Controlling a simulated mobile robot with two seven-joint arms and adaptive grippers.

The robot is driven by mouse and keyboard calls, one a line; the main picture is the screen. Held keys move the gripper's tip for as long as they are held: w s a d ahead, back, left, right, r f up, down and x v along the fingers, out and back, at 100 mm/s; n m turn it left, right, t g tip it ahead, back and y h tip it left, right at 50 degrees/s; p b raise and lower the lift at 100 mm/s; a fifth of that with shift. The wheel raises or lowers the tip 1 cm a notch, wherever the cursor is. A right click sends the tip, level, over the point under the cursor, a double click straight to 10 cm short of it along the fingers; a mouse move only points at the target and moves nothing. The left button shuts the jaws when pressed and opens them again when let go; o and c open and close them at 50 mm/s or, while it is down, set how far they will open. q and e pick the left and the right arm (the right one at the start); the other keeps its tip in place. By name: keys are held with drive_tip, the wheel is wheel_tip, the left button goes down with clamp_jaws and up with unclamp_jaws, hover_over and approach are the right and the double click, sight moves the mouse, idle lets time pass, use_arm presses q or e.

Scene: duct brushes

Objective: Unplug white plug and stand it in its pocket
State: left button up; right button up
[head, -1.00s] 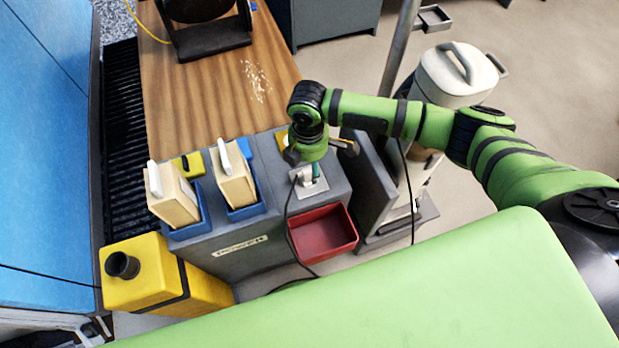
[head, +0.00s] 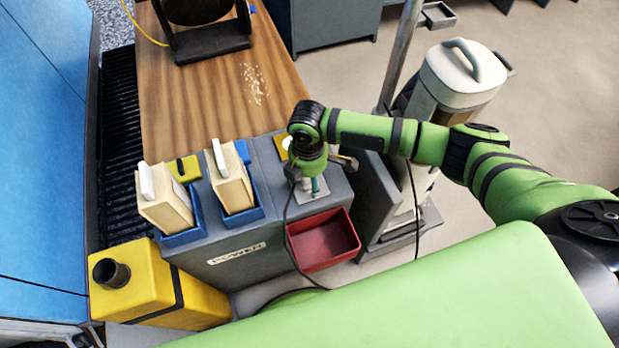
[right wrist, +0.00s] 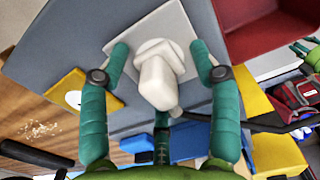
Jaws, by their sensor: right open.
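The white plug (right wrist: 158,78) sits on a pale square plate (right wrist: 120,30) on top of the grey power box (head: 232,259). A black cord leaves it toward the right in the right wrist view. My right gripper (head: 312,184) points down over the plate (head: 311,197). In the right wrist view my right gripper (right wrist: 158,50) is open, with green fingers on both sides of the plug and gaps between. A third finger shows below the plug. I cannot tell which holder is the plug's pocket. My left gripper is not in view.
A red tray (head: 322,243) hangs on the box front. Two cream blocks (head: 163,204) (head: 230,183) stand in blue holders at left. A yellow square with a white disc (head: 284,146) lies behind my gripper. A wooden table (head: 200,95) is beyond; a yellow canister (head: 150,290) stands front left.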

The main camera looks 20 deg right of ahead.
drive_tip(key=shift+p, duration=0.4)
drive_tip(key=shift+p, duration=0.35)
idle(0.6)
clamp_jaws()
drive_tip(key=shift+o, duration=1.6)
unclamp_jaws()
drive_tip(key=shift+r, duration=0.1)
